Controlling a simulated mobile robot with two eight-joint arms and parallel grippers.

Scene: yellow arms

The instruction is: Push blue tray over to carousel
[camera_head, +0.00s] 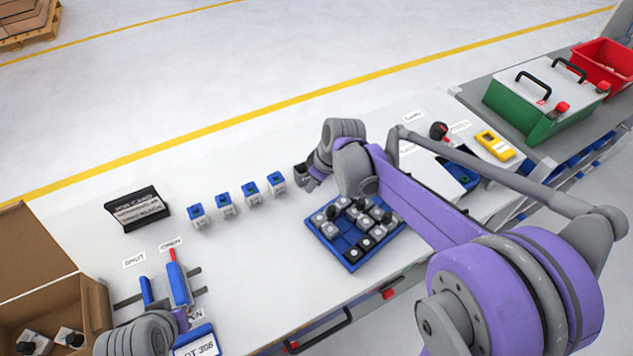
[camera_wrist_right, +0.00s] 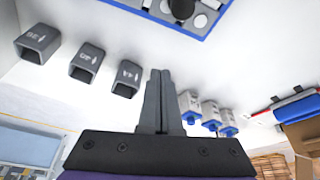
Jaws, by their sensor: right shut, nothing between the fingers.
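The blue tray (camera_head: 352,267) lies near the front edge of the white table, holding several grey and black pieces. Its upper right part is hidden by my right arm. Its edge also shows at the top of the right wrist view (camera_wrist_right: 150,17). My right gripper (camera_wrist_right: 160,78) is shut and empty, apart from the tray. In the head view my right gripper (camera_head: 315,178) is behind the tray, mostly hidden by its own wrist. My left gripper (camera_head: 183,318) is at the lower left, partly seen, its fingers unclear. I cannot pick out the carousel for sure.
Grey square cups (camera_wrist_right: 87,62) stand near my right gripper. Several blue-topped blocks (camera_head: 225,205) stand in a row left of them. A black sign (camera_head: 137,209), a yellow device (camera_head: 495,145), a green bin (camera_head: 525,115) and a cardboard box (camera_head: 55,310) are around.

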